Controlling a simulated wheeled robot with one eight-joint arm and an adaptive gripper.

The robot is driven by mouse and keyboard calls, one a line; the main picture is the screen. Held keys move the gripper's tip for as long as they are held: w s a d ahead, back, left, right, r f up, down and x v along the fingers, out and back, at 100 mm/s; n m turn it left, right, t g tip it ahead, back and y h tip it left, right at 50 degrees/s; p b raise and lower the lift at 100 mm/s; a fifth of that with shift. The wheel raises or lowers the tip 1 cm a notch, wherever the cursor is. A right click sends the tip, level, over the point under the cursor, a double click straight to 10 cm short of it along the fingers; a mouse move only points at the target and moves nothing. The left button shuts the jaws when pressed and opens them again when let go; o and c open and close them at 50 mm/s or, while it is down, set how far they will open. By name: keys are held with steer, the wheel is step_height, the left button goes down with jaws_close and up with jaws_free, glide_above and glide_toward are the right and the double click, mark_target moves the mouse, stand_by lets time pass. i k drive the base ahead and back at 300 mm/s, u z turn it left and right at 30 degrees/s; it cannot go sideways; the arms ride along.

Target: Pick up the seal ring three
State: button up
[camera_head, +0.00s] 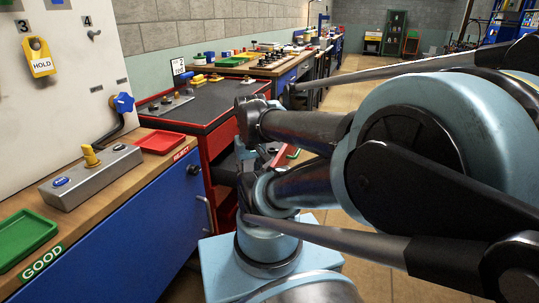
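I cannot make out a seal ring marked three in the head view. A white panel (52,85) at the left carries the numbers 3 and 4. A yellow HOLD tag (40,57) hangs below the 3. A small grey hook or knob (94,35) is below the 4, with no ring that I can make out on it. My arm's links fill the right and centre and hide part of the benches and floor. My gripper's fingertips do not show.
A wooden-topped blue bench holds a green GOOD tray (25,239), a red REJECT tray (159,142) and a grey control box (90,177) with a yellow knob. Farther benches carry small items. Floor is open at the back.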

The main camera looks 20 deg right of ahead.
mark_target(275, 150)
steer(key=k, duration=1.1)
steer(key=z, duration=0.85)
steer(key=i, duration=1.45)
steer(key=u, duration=0.2)
